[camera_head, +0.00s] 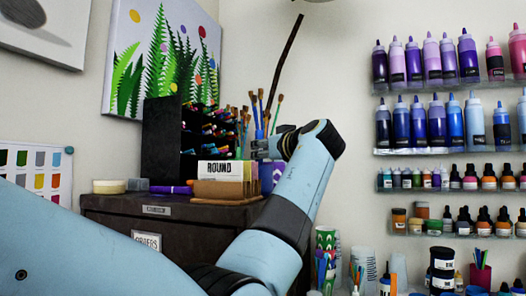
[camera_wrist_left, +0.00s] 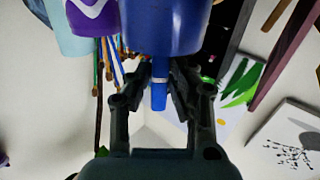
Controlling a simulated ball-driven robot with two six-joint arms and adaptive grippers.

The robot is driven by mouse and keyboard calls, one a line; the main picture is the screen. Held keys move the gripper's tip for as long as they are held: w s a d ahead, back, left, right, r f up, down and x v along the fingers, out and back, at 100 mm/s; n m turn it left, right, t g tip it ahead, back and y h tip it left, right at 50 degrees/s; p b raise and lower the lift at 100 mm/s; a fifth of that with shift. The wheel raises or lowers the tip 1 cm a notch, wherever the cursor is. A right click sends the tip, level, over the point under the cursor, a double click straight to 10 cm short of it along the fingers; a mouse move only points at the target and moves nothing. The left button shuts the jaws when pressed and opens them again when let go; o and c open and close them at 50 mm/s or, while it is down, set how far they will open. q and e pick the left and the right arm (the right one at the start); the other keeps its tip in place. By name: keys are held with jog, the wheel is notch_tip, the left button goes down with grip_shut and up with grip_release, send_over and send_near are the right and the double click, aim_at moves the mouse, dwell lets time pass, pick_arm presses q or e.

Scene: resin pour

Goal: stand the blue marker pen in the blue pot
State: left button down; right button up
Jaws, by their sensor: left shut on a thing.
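My left gripper (camera_head: 262,148) is shut on the blue marker pen (camera_wrist_left: 158,92), just above the blue pot on the cabinet top. In the left wrist view, which looks upside down, the pen lines up with the blue pot (camera_wrist_left: 165,22) and one end shows past its rim between my fingertips (camera_wrist_left: 158,78). The pen's other end is hidden by the pot; I cannot tell whether it is inside or behind. In the head view the blue pot (camera_head: 266,177) is partly covered by the card holder and my arm. My right gripper is not in view.
The dark cabinet (camera_head: 180,231) carries a "ROUND" card (camera_head: 221,171) in a wooden holder, a black marker rack (camera_head: 163,145), a lying purple marker (camera_head: 170,189) and pots with brushes (camera_head: 276,112). Shelves of bottles (camera_head: 425,117) line the right wall.

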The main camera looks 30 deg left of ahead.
pick_arm(q)
jog(key=shift+f, duration=0.15)
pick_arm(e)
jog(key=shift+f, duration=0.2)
pick_arm(q)
jog(key=c, duration=1.3)
grip_release()
jog(key=shift+o, duration=0.9)
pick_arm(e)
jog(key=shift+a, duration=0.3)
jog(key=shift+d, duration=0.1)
pick_arm(q)
jog(key=v, duration=0.7)
jog(key=shift+d, duration=0.25)
jog(key=shift+s, duration=0.1)
